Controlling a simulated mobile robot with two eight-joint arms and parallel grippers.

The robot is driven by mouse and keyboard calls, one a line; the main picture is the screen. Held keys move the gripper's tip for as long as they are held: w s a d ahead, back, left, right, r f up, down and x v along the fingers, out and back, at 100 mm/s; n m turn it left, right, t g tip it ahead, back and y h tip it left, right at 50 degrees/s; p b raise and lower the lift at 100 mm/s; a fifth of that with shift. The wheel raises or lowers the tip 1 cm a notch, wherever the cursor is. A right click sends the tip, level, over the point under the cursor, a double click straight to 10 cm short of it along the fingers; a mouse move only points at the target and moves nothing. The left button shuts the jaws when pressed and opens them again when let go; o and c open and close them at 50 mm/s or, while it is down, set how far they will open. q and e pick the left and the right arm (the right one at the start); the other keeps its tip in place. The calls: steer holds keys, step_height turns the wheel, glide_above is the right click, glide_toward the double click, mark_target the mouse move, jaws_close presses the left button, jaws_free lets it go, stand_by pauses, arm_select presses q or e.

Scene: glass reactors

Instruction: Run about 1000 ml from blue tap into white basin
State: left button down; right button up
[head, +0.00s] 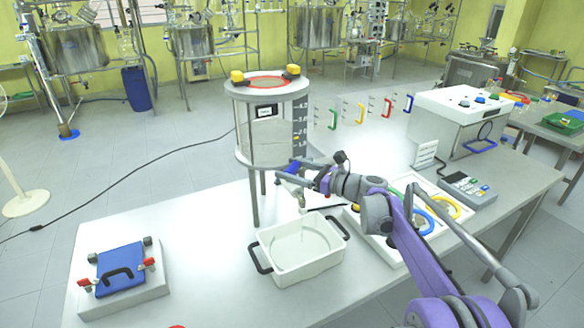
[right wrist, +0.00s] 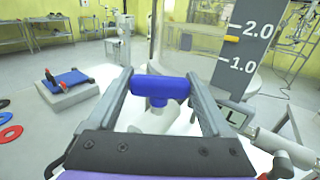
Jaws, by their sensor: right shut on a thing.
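The blue tap (head: 293,167) is at the lower front of a tall clear vessel (head: 268,135) on legs. In the right wrist view the blue tap handle (right wrist: 160,88) lies crosswise between my right gripper's fingers, above a pale spout (right wrist: 158,108). My right gripper (head: 291,174) is shut on this handle. The white basin (head: 299,278), with black side handles, stands on the table below and in front of the tap. I cannot tell whether liquid runs or lies in it. The vessel's scale (right wrist: 255,45) has an orange marker between 1.0 and 2.0. My left gripper is not in view.
A grey block with a blue plate (head: 121,262) stands at the left of the table. A white tray with coloured rings (head: 442,207) lies right of the basin, partly under my right arm. A keypad box (head: 467,189) and a white machine (head: 465,120) stand farther right.

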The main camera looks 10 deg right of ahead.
steer(key=shift+n+g+y, duration=0.3)
steer(key=shift+g, duration=0.1)
steer(key=o, duration=1.2)
steer(key=shift+c, duration=0.2)
steer(key=v, duration=1)
steer(key=shift+s+d+b, duration=0.25)
steer(key=shift+d+b, duration=0.05)
steer(key=shift+b, duration=0.15)
